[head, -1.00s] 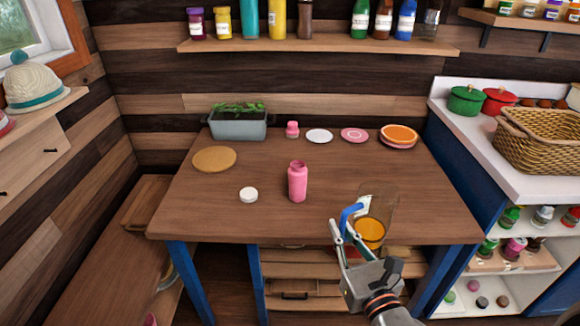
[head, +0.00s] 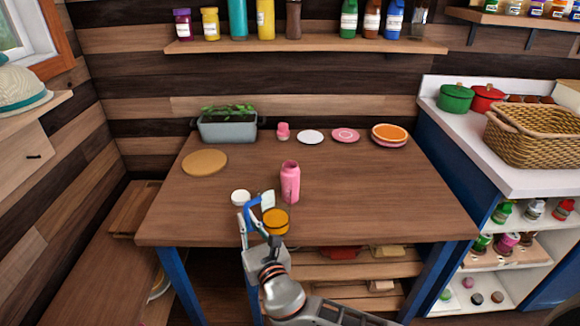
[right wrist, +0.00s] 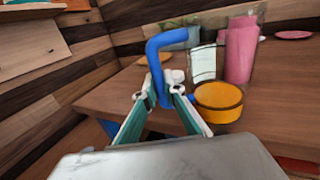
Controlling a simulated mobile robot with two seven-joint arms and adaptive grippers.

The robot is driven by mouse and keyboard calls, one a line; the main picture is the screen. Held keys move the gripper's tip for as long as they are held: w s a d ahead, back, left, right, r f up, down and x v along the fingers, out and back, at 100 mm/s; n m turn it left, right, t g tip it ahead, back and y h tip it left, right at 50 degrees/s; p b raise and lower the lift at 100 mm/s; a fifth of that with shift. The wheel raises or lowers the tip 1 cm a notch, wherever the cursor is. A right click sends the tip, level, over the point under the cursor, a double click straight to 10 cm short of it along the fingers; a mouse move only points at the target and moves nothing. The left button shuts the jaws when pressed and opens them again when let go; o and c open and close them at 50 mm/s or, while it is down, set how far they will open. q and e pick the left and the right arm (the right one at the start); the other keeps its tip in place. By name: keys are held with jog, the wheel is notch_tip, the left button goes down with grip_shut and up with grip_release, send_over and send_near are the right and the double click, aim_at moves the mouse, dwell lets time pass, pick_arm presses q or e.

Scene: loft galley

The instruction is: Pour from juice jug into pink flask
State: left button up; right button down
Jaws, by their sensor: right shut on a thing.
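The pink flask (head: 290,182) stands upright and open-topped on the wooden table; its pink shape also shows in the right wrist view (right wrist: 241,50), seen through the clear jug wall. The juice jug (head: 275,221) is transparent with a blue handle and orange juice low inside; it also shows in the right wrist view (right wrist: 218,101). My right gripper (head: 254,213) is shut on the jug's blue handle (right wrist: 156,62), with the jug just in front of the flask. The jug looks close to upright. My left gripper is not in view.
A white lid (head: 240,197) lies left of the flask. A round cork mat (head: 204,162), a planter (head: 228,126), a small pink bottle (head: 283,131) and plates (head: 345,135) sit farther back. The table's right side is clear.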

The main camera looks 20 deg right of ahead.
jog(key=shift+n+y, duration=0.3)
jog(key=w+a, duration=0.1)
jog(key=w, duration=0.1)
jog(key=w+a, duration=0.1)
jog(key=a, duration=0.1)
jog(key=w+a, duration=0.2)
jog(key=shift+w+a+r+b, duration=0.2)
jog(key=shift+w+r+b, duration=0.1)
jog(key=shift+w+r, duration=0.05)
jog(key=shift+r, duration=0.1)
jog(key=w+d+r+m+g+p, duration=0.1)
jog(key=d+r+m+p, duration=0.2)
jog(key=r+m, duration=0.2)
jog(key=w+d+r+m+g+y+p, duration=0.1)
jog(key=d+r+m+p, duration=0.1)
jog(key=r, duration=0.6)
jog(key=d+m, duration=0.1)
jog(key=m, duration=0.1)
jog(key=shift+w+r+m+p, duration=0.15)
jog(key=shift+r+m+p, duration=0.1)
jog(key=shift+m+p, duration=0.15)
jog(key=shift+d, duration=0.1)
jog(key=shift+d+r, duration=0.1)
jog(key=shift+r, duration=0.1)
jog(key=shift+w+d+r+m, duration=0.1)
jog(key=shift+d+r+m, duration=0.05)
jog(key=shift+r+m, duration=0.25)
